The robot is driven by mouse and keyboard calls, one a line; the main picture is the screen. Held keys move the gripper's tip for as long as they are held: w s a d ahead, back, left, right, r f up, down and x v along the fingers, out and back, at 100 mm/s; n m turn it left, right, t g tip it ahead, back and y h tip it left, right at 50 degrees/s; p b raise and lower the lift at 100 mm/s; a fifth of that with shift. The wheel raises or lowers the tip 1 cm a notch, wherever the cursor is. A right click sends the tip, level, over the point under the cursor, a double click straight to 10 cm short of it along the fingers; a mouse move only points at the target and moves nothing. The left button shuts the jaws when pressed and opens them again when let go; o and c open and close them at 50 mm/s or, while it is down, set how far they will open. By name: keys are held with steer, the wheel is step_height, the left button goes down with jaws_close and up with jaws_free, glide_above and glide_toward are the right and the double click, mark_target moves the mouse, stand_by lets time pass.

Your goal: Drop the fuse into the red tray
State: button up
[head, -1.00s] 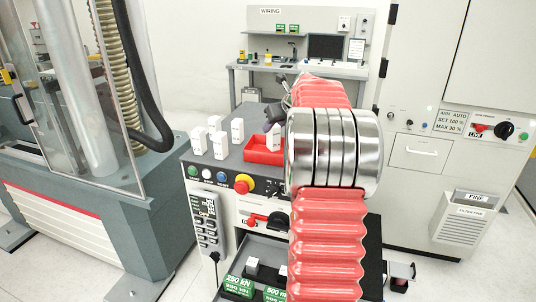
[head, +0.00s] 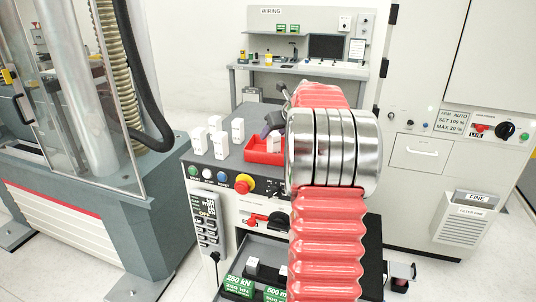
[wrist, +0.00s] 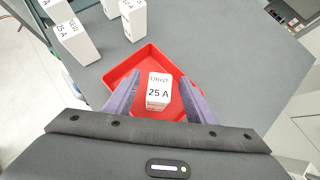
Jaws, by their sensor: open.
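The white fuse (wrist: 158,92), with "DRIVE 25 A" on its label, is inside the red tray (wrist: 128,68) in the wrist view. My gripper (wrist: 160,78) is open, with one purple finger on each side of the fuse and a visible gap on the right side. In the head view my gripper (head: 271,126) is low over the red tray (head: 257,156), and the fuse (head: 273,145) shows in it, partly hidden by the gripper. Whether the fuse rests flat on the tray floor is hard to tell.
Several other white fuses (head: 221,145) stand on the grey bench top left of the tray; one reads "NEW 25 A" (wrist: 76,41) in the wrist view. A red knob on a yellow base (head: 244,183) is on the bench front. The bench right of the tray (wrist: 240,65) is clear.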

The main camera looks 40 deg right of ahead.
steer(key=shift+s+a+r, duration=0.15)
steer(key=shift+s+r, duration=0.2)
steer(key=shift+r, duration=0.15)
steer(key=v, duration=1.2)
steer(key=shift+s, duration=0.25)
stand_by(0.4)
